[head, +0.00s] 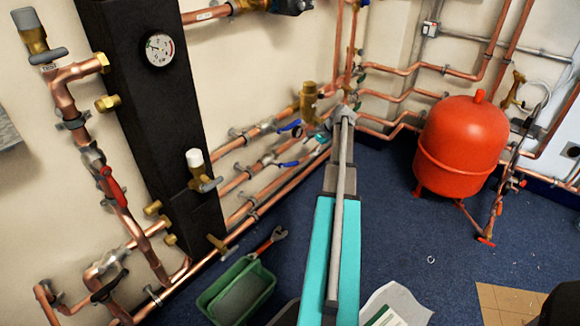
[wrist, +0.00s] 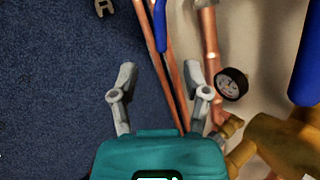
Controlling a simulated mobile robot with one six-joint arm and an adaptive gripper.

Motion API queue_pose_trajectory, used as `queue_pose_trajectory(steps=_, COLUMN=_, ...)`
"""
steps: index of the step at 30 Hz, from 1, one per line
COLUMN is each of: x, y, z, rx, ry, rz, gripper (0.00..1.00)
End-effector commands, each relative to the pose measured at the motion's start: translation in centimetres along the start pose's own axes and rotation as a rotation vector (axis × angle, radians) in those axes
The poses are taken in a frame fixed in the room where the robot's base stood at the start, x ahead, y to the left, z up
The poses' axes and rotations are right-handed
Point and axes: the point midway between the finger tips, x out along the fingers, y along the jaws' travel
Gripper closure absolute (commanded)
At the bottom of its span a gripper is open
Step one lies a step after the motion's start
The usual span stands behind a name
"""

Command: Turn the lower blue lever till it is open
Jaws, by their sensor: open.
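The lower blue lever (head: 286,164) is on a copper pipe low on the wall, left of my arm in the head view. In the wrist view the lower blue lever (wrist: 159,25) lies near the top, along the pipes, ahead of the gap between my fingers. My gripper (wrist: 160,70) is open and empty, and its fingertips look apart from the lever. The upper blue lever (head: 289,125) is on the pipe above; a large blue lever (wrist: 308,60) at the right of the wrist view appears to be it. My arm hides part of the pipes in the head view.
A small black gauge (wrist: 232,84) and a brass fitting (wrist: 285,140) are close to my right finger. A red tank (head: 462,145) stands at the right. A green crate (head: 208,297) is on the floor at lower left. The blue floor between arm and tank is mostly clear.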

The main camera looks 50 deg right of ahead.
Motion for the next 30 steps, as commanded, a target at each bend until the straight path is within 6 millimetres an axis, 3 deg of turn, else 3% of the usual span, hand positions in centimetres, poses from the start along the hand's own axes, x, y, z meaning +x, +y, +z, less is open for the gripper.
queue_pose_trajectory(steps=30, x=9.2, y=0.2, z=-0.2, rx=0.0, ry=0.0, rz=0.001, gripper=0.39)
